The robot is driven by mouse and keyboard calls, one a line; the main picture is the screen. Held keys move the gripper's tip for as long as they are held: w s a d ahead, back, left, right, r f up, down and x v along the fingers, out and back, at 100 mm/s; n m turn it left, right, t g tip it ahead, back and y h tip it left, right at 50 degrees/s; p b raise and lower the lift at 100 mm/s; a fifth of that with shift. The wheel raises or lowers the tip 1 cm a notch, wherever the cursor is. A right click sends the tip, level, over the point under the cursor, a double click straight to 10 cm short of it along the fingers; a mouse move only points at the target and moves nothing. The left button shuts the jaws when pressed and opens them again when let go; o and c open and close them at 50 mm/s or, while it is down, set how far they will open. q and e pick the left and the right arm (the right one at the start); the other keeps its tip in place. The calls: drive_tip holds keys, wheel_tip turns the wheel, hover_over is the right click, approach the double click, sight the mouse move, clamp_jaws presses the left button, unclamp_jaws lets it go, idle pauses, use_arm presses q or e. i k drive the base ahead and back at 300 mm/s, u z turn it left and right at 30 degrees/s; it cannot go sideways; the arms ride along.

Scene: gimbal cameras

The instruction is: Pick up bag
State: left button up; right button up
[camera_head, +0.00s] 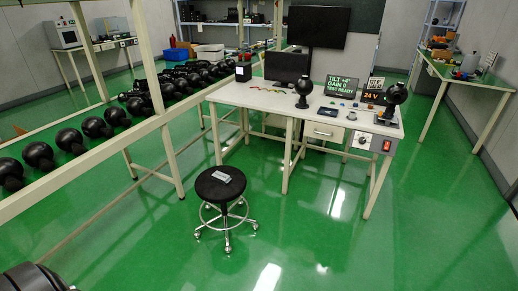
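A small flat grey-white packet (221,177) lies on the round black seat of a stool (209,188). It may be the bag, but it is too small to tell for sure. No other thing in view is clearly a bag. Neither of my grippers is in view. A dark rounded part at the bottom left edge may belong to my own body.
A white workbench (238,97) with monitors and a black gimbal camera (394,98) stands behind the stool. A long rack (100,138) of several black gimbal cameras runs along the left. Another bench (466,80) stands at the right. The green floor (330,235) is open in front and right.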

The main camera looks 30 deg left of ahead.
sight(223, 179)
drive_tip(key=i, duration=3.25)
drive_tip(key=u, duration=1.75)
